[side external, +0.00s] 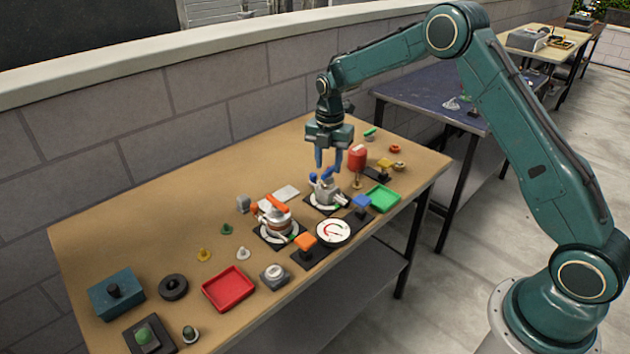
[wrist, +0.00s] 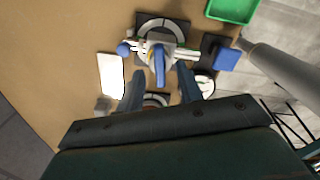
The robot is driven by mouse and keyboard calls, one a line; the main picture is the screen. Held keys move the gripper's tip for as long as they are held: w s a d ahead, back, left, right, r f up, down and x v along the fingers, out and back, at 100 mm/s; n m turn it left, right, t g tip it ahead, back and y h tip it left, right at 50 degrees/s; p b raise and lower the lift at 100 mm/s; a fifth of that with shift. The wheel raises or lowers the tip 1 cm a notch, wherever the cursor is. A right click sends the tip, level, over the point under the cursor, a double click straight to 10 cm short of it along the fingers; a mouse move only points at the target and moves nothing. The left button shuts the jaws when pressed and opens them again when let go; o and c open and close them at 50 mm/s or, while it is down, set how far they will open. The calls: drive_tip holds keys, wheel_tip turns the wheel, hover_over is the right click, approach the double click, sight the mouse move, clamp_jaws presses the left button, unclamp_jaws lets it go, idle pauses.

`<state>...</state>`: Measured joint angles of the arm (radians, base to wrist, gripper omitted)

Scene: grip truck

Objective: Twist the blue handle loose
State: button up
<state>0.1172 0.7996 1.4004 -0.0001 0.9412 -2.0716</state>
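The blue handle (wrist: 159,65) sits on top of a grey and white valve-like fitting (wrist: 165,42). The fitting stands on a dark square base (side external: 311,203) with a pale ring, toward the right part of the table. In the side view the handle (side external: 326,174) shows just below my gripper (side external: 328,166), partly mixed with the fingers. My gripper points down and is open. In the wrist view its two fingers are apart, one on each side of the handle, and nothing is seen clamped between them. Whether they touch the handle cannot be told.
An orange-handled fitting (side external: 278,218) stands to the left on a similar base. A round gauge (side external: 333,232), a green tray (side external: 382,198), a red cylinder (side external: 357,157) and a blue block (side external: 362,201) are close by. A white plate (wrist: 112,76) lies left of the fitting. A red tray (side external: 228,288) is farther off.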

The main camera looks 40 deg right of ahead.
sight(329, 170)
drive_tip(key=shift+r, duration=1.85)
drive_tip(key=shift+s+r, duration=0.1)
drive_tip(key=shift+r, duration=0.15)
drive_tip(key=s+a+r+m+t, duration=0.35)
drive_tip(key=s+r+m, duration=0.75)
drive_tip(key=s+r, duration=0.55)
drive_tip(key=s+a+m+t, duration=0.2)
drive_tip(key=s+m, duration=0.9)
drive_tip(key=s, duration=0.9)
drive_tip(key=shift+s+a+r, duration=0.15)
drive_tip(key=shift+s+a, duration=0.1)
drive_tip(key=shift+a, duration=0.25)
